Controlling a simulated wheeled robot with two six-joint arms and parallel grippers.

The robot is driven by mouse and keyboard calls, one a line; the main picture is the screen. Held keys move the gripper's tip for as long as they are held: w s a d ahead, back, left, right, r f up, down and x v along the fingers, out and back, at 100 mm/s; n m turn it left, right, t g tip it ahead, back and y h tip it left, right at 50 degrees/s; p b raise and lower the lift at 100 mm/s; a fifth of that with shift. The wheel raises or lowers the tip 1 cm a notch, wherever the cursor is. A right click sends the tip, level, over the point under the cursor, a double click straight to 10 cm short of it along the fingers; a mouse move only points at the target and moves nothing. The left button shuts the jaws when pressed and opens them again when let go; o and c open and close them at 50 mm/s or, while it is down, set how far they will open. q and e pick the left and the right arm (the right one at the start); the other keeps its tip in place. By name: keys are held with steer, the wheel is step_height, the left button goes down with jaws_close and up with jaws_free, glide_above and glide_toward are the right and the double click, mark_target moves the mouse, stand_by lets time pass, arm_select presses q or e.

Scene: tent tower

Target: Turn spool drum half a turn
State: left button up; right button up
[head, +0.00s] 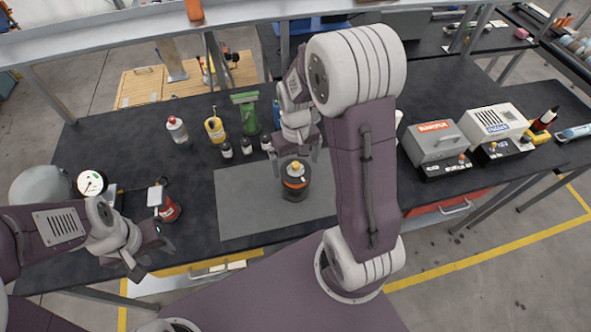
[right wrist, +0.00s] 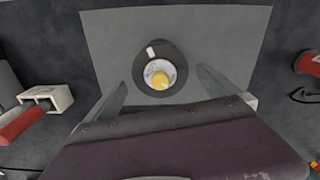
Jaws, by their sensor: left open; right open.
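The spool drum (head: 295,183) is a dark round drum with an orange band and a yellow knob on top. It stands upright on the grey mat (head: 240,205) at mid-bench. In the right wrist view the drum (right wrist: 160,88) shows from above, with a white mark on its dark rim. My right gripper (head: 297,157) is open above the drum, its fingers to either side of it in the wrist view and not visibly touching. My left gripper (head: 152,252) is open and empty near the bench's front left edge.
A red spool-like item (head: 168,207) and a round gauge (head: 91,183) stand at left. Several bottles, including a yellow one (head: 215,130), and a green stand (head: 247,115) are behind the mat. Grey boxes (head: 435,143) stand at right. The mat around the drum is clear.

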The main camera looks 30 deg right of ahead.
mark_target(295, 171)
step_height(295, 171, down, 4)
steer(key=shift+w+f, duration=0.1)
steer(key=c, duration=1.3)
steer(key=shift+m, duration=0.4)
steer(key=m+p, duration=0.1)
steer(key=m, duration=0.2)
steer(key=shift+m, duration=0.4)
steer(key=m+p, duration=0.1)
steer(key=m, duration=0.3)
steer(key=shift+d+m, duration=0.1)
steer(key=shift+m, duration=0.5)
